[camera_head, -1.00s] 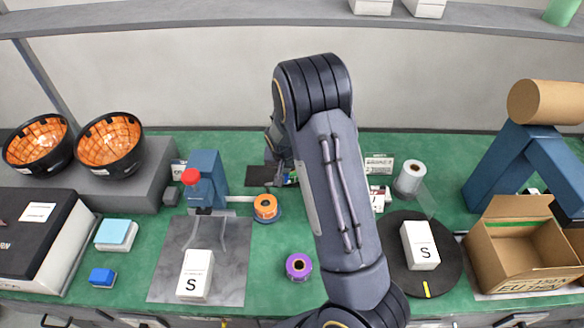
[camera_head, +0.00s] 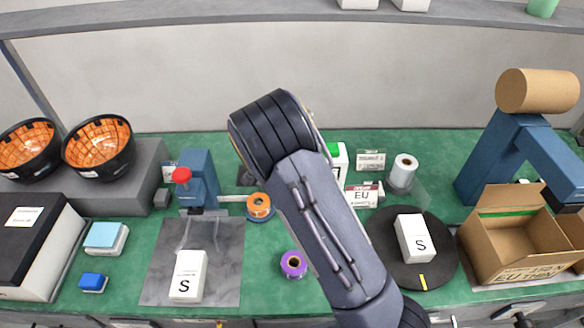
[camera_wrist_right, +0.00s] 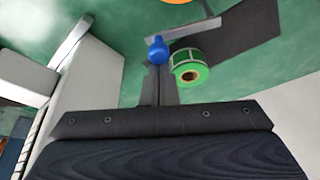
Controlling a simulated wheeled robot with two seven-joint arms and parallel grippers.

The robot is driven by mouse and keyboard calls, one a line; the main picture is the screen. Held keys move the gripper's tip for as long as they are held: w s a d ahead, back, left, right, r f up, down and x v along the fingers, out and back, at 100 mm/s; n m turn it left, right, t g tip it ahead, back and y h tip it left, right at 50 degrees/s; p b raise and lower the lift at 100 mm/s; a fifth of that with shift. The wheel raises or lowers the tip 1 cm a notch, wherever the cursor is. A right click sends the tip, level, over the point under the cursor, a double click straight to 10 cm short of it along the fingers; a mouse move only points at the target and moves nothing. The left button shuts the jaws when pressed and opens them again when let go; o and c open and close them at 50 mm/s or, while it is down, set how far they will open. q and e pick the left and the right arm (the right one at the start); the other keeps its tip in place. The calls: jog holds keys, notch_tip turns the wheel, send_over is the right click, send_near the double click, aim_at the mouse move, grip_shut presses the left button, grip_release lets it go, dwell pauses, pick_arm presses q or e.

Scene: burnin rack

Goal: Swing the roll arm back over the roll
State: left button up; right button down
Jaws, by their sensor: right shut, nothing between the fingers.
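In the right wrist view, a green label roll (camera_wrist_right: 190,70) with a brown core sits just right of my fingertips. A grey metal bar, apparently the roll arm (camera_wrist_right: 190,33), lies beyond it, with a blue knob (camera_wrist_right: 157,48) at its near left end. My right gripper (camera_wrist_right: 161,75) is shut and empty, its fingertips close to the knob; I cannot tell whether they touch. The bar appears beside the roll rather than over it. In the head view my own right arm hides the gripper, knob and roll. My left gripper is out of view.
A white box with a green top (camera_head: 338,155) and an EU label card (camera_head: 362,196) stand just right of my arm. An orange roll (camera_head: 259,205) and a purple roll (camera_head: 293,264) are to its left. A black turntable (camera_head: 440,276) is at right.

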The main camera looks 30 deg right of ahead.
jog(key=shift+s+a+m+g, duration=0.3)
jog(key=shift+s+a+m, duration=0.1)
jog(key=shift+m, duration=0.6)
jog(key=a+m+g, duration=0.1)
jog(key=m, duration=0.1)
jog(key=s+a+m+g, duration=0.1)
jog(key=m, duration=0.2)
jog(key=a+m+b, duration=0.1)
jog(key=a+m, duration=0.1)
jog(key=m, duration=0.1)
jog(key=shift+s+g, duration=0.4)
jog(key=shift+w, duration=0.15)
jog(key=shift+w, duration=0.65)
